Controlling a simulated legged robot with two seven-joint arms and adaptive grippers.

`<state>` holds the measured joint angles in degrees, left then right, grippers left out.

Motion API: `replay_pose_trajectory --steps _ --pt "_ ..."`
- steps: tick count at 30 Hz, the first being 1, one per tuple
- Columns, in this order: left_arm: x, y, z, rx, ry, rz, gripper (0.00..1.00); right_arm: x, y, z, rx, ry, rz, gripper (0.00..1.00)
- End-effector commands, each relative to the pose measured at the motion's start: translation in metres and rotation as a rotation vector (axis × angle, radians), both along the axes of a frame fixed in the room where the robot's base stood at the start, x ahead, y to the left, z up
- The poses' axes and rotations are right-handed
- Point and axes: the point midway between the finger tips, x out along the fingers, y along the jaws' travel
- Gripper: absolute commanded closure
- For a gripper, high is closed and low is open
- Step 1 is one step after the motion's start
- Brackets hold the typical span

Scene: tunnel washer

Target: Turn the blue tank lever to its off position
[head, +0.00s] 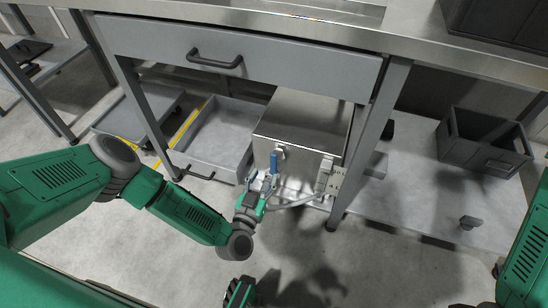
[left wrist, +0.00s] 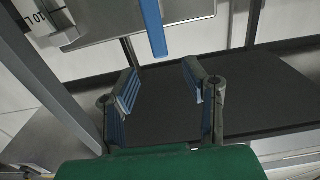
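The tank is a steel box (head: 285,158) under the bench in the head view. Its blue lever (head: 273,162) stands upright on the front face, below a round fitting. In the left wrist view the blue lever (left wrist: 153,27) comes in from the top, its end just beyond and between the fingertips. My left gripper (head: 262,192) is at the tank's front, just below the lever. The left wrist view shows its two fingers (left wrist: 161,82) spread apart with nothing between them.
A steel bench with a handled drawer (head: 225,58) is above the tank. Bench legs (head: 370,140) stand either side. A grey tray (head: 210,135) lies left of the tank on the lower level.

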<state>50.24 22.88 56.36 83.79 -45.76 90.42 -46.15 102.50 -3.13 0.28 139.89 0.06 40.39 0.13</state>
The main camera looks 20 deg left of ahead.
Motion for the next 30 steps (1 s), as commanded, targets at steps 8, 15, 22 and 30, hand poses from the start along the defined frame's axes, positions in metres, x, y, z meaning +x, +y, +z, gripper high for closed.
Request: replay_pose_trajectory --steps 8,15,22,30 --pt "0.057 -0.001 -0.003 0.001 -0.001 0.001 0.60 0.000 0.000 -0.026 0.000 -0.001 0.000 0.47" --pt "0.081 -0.002 -0.001 0.001 0.000 0.000 0.60 0.000 0.000 -0.034 0.000 -0.001 0.000 0.47" --pt "0.084 -0.003 0.000 0.001 0.001 -0.001 0.60 0.001 0.000 -0.034 0.000 -0.001 0.000 0.47" --pt "0.083 -0.003 0.000 0.000 0.001 -0.001 1.00 0.001 0.000 -0.034 0.000 -0.001 0.000 0.47"
